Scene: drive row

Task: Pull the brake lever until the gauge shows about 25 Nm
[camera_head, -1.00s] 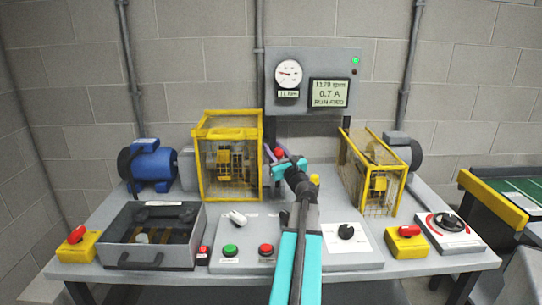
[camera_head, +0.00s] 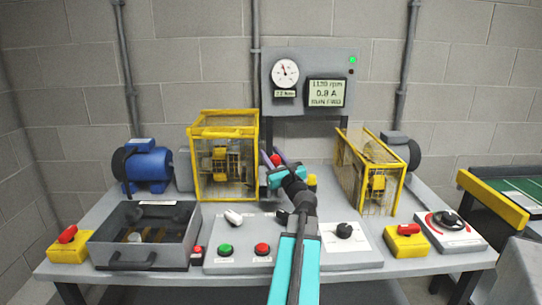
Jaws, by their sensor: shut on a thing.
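The brake lever (camera_head: 276,159) shows as a red knob with a purple-grey rod beside it, behind the gap between the yellow guards. My gripper (camera_head: 281,171), with teal parts, is shut on the lever and hides most of it. The round white gauge (camera_head: 285,73) hangs on the grey panel at the back. Its needle points up and slightly left. The small readout (camera_head: 285,94) below it is too blurred to read surely. The display (camera_head: 327,93) to its right shows about 1130 rpm, 0.8 A and a run line.
Yellow mesh guards (camera_head: 225,113) and (camera_head: 365,147) stand left and right of my arm. A blue motor (camera_head: 150,166) is at the left. Green (camera_head: 225,249) and red (camera_head: 262,249) buttons, a black knob (camera_head: 344,230) and a grey box (camera_head: 134,263) lie along the front.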

